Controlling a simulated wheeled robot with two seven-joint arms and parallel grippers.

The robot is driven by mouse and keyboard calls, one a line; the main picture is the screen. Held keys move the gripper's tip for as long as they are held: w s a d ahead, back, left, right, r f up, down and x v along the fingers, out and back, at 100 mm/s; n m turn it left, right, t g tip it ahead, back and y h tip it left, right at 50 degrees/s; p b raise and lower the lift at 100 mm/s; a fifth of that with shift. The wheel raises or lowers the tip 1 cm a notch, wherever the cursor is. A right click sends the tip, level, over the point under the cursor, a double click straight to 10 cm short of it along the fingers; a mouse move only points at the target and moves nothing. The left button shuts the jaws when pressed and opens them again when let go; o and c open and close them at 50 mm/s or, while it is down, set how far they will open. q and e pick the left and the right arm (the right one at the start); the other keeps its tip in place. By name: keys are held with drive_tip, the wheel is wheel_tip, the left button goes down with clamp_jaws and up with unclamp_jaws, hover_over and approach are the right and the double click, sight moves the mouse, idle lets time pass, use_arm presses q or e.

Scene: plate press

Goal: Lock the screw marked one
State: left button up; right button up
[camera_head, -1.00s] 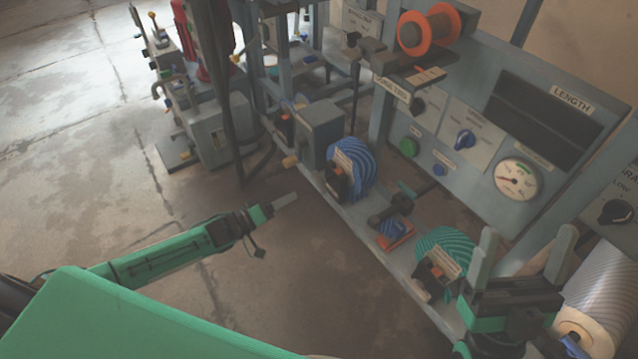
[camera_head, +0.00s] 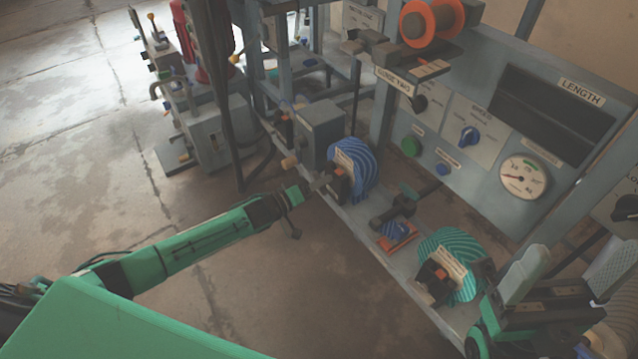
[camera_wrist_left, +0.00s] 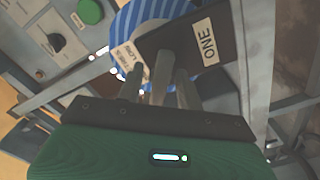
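The left wrist view shows a dark block with a white label marked ONE (camera_wrist_left: 204,43) against a blue striped drum. A pale rounded stub, apparently the screw (camera_wrist_left: 161,72), stands out from the block. My left gripper (camera_wrist_left: 160,88) is open, its two fingers on either side of the stub with narrow gaps; contact is not clear. In the head view my left gripper (camera_head: 318,183) is at the near side of the blue striped drum (camera_head: 358,170), hiding the screw. My right gripper (camera_head: 508,270) is open and empty at the lower right, near the green striped drum (camera_head: 455,255).
A small blue roller on an orange base (camera_head: 398,240) stands between the drums on the grey rail (camera_head: 360,228). A grey box (camera_head: 322,128) stands behind the blue drum. The panel with a dial (camera_head: 522,178) rises at right.

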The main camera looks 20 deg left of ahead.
use_arm(q)
clamp_jaws()
